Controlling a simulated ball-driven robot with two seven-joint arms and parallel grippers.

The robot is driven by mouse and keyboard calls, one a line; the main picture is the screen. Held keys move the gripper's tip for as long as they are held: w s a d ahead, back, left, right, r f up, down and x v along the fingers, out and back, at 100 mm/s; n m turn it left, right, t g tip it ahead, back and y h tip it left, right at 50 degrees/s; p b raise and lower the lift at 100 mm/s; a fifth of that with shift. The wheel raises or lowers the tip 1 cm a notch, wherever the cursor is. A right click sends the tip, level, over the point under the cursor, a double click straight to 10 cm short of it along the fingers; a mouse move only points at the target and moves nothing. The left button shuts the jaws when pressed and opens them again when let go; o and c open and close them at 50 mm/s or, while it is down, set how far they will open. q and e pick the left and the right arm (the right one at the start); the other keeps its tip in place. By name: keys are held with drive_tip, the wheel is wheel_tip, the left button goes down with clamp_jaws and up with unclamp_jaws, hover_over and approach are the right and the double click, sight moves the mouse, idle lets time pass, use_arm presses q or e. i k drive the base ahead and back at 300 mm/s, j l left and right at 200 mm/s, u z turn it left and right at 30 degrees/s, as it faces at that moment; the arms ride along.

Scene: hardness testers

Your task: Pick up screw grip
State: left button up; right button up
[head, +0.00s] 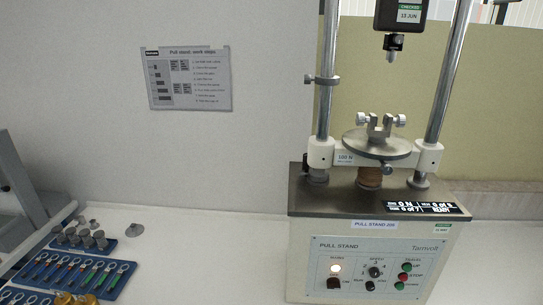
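What looks like the screw grip (374,124) is a small metal clamp with a knurled screw on each side. It sits upright on the round metal plate (374,143) of the pull stand (372,250), between the two upright columns. Above it, a small dark fitting with a pale tip (391,46) hangs below the black force gauge (401,14), with a clear gap between them. Neither of my grippers shows in this view.
At the left, a blue tray (106,279) holds a row of tools with coloured parts. Several grey cylinders stand behind it, and a flat grey disc (135,230) lies on the white bench. The bench between disc and stand is clear. A printed sheet (187,79) hangs on the wall.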

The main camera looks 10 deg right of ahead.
sight(377, 135)
drive_tip(key=k+l+z, duration=0.1)
drive_tip(key=l+z, duration=0.2)
drive_tip(key=l, duration=0.4)
drive_tip(key=l+z, duration=0.35)
drive_tip(key=l, duration=0.35)
drive_tip(key=k, duration=0.05)
